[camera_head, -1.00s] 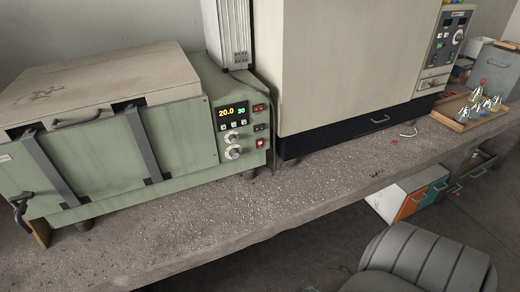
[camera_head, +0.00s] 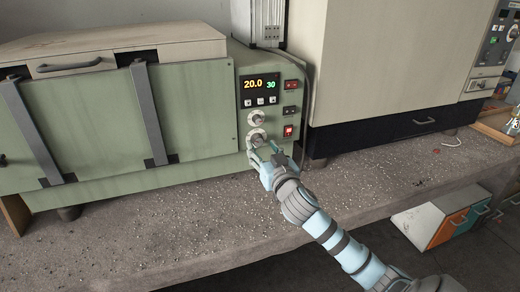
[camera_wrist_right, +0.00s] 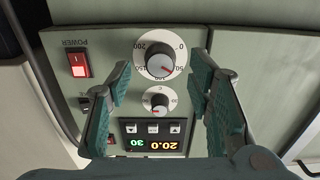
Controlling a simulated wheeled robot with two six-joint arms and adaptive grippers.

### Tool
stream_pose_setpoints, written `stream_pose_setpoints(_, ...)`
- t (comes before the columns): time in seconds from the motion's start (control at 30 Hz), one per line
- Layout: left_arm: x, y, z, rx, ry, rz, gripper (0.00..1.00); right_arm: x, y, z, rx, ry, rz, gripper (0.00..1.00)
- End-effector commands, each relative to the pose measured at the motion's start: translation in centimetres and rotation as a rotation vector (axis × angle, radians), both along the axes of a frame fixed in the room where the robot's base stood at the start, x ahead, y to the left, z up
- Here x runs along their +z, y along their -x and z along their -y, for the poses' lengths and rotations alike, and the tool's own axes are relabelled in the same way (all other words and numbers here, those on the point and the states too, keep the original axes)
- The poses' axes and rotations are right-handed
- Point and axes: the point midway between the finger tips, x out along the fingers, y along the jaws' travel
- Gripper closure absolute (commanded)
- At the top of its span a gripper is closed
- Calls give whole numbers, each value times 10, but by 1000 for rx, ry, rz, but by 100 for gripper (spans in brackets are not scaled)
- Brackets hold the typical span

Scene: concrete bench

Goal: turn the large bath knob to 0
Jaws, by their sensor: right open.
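The large bath knob (camera_head: 257,137) is the lower, bigger knob on the green bath's control panel, with a white dial; my right gripper partly covers it in the head view. In the upside-down wrist view the large knob (camera_wrist_right: 158,60) shows clearly, with its red mark toward the picture's lower right, near the 50 figure and away from 0. My right gripper (camera_head: 262,155) is open in front of the panel. In the wrist view its fingers (camera_wrist_right: 160,66) stand on either side of the knob with gaps; contact is not visible. My left gripper is out of view.
A smaller knob (camera_head: 256,117) sits above the large one, under a display (camera_head: 261,87) reading 20.0 and 30. Red and black switches, including a lit power switch (camera_head: 288,131), line the panel's right. The concrete bench (camera_head: 190,215) is bare in front.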

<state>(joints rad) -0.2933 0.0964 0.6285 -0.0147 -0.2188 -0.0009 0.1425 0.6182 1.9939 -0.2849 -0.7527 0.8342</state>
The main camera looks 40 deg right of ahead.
Motion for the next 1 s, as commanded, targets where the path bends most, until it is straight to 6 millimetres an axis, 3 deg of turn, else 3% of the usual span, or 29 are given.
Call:
stream_pose_setpoints(0.17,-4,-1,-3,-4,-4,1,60,-1,-22,7,0,-1,0,53)
stream_pose_setpoints(0.4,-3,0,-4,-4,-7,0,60,-1,-25,8,1,-1,-2,53)
stream_pose_setpoints(0.47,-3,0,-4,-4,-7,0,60,-1,-25,8,1,-1,-2,59)
stream_pose_setpoints(0.7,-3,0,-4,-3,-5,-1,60,-1,-25,8,1,-1,-3,98)
stream_pose_setpoints(1.0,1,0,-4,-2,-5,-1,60,0,-25,8,1,24,-11,100)
